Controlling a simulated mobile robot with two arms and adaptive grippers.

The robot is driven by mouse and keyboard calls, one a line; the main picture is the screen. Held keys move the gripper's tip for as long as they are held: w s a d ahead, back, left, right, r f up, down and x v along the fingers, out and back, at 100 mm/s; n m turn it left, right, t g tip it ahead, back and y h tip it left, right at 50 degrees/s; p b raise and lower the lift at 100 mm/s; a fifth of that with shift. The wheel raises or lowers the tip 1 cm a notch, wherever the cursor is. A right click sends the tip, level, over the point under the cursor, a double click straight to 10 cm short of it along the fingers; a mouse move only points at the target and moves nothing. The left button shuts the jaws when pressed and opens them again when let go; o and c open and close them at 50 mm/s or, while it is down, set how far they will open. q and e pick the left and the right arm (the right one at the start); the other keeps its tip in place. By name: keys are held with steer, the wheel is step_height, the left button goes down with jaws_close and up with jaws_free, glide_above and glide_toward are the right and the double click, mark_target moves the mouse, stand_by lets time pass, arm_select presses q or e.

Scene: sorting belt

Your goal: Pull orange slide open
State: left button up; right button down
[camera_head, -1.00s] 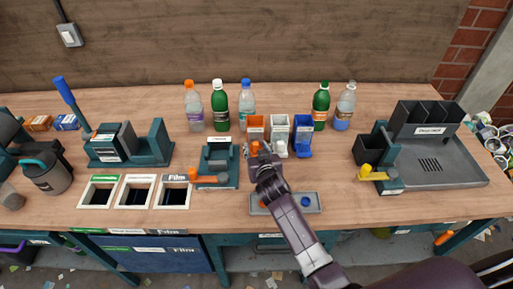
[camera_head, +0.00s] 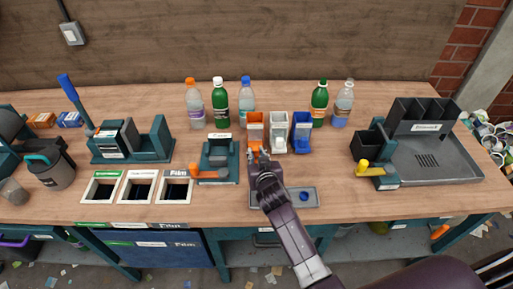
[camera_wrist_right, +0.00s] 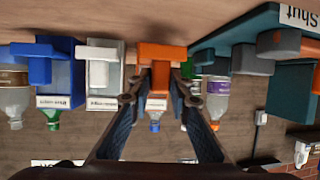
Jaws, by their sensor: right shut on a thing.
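The orange slide (camera_head: 255,128) is the left of three small dispensers standing side by side on the bench. In the right wrist view its orange handle (camera_wrist_right: 161,53) sits between my fingertips. My right gripper (camera_head: 259,157) is shut on this handle, reaching it from the front. The gripper hides part of the handle in the head view. The white slide (camera_head: 279,130) and the blue slide (camera_head: 301,132) stand to its right. My left gripper does not show.
A teal device with an orange lever (camera_head: 209,173) stands close left of my gripper. A grey tray (camera_head: 312,192) lies in front, partly behind my arm. Several bottles stand behind the slides. A black-and-grey station with a yellow lever (camera_head: 375,169) is at right.

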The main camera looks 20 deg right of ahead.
steer(key=shift+s+a, duration=0.2)
steer(key=shift+s, duration=0.4)
steer(key=shift+s+a, duration=0.2)
steer(key=shift+s, duration=0.35)
steer(key=shift+w+f, duration=0.1)
steer(key=shift+d, duration=0.1)
steer(key=c, duration=2.1)
jaws_free()
steer(key=shift+o, duration=1.7)
steer(key=shift+w, duration=0.1)
steer(key=v, duration=1.2)
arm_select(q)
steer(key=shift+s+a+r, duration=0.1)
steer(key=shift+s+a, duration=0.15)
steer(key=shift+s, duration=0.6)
